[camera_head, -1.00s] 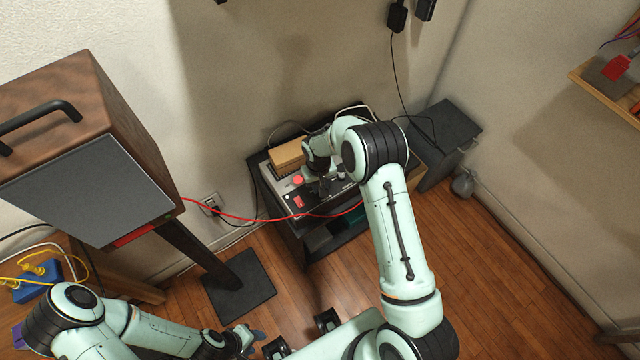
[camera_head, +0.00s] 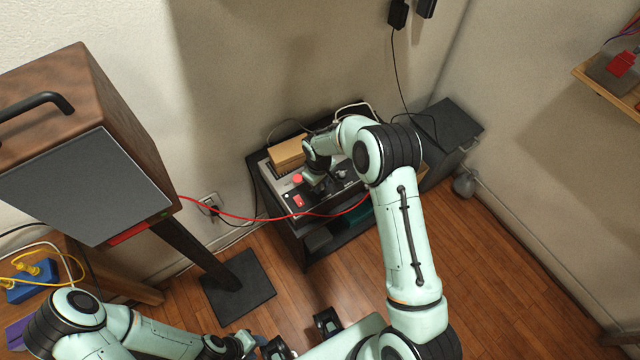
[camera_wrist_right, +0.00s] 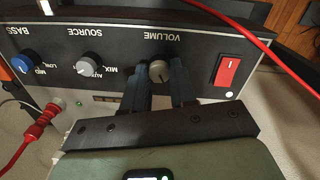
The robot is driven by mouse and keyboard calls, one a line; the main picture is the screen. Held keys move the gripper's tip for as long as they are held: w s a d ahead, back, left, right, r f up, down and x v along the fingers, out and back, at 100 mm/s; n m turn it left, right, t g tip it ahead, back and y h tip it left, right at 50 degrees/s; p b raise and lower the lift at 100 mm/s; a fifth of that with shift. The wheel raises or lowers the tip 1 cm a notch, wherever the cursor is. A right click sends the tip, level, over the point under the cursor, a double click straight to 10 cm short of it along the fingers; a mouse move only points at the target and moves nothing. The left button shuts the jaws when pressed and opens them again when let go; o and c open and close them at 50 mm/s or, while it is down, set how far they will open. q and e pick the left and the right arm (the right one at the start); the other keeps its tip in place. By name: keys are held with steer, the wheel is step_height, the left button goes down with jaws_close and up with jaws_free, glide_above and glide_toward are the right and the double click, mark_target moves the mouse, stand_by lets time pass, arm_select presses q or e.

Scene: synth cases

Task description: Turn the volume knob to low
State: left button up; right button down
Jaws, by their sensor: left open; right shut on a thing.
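The volume knob (camera_wrist_right: 159,71) is a grey-faced round knob under the upside-down VOLUME label in the right wrist view. It sits on the dark panel of an amplifier (camera_wrist_right: 112,40), which also shows in the head view (camera_head: 284,190). My right gripper (camera_wrist_right: 161,84) is shut on the knob, with one dark finger at each side of it. In the head view, my right gripper (camera_head: 317,184) is over the amplifier and hides the knob. I cannot read the knob's setting. My left gripper (camera_head: 262,343) is open, low in the head view, away from the amplifier.
A red rocker switch (camera_wrist_right: 227,70) is right of the knob; a source knob (camera_wrist_right: 89,65) and blue bass knob (camera_wrist_right: 24,64) are left. A red cable (camera_head: 240,217) crosses in front of the amplifier. A wooden-cased speaker (camera_head: 85,190) stands at left.

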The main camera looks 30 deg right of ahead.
steer(key=n, duration=0.3)
steer(key=shift+n, duration=1.7)
steer(key=c, duration=0.9)
jaws_free()
step_height(320, 180, up, 14)
steer(key=shift+s+a+f, duration=0.15)
steer(key=shift+s+f, duration=0.1)
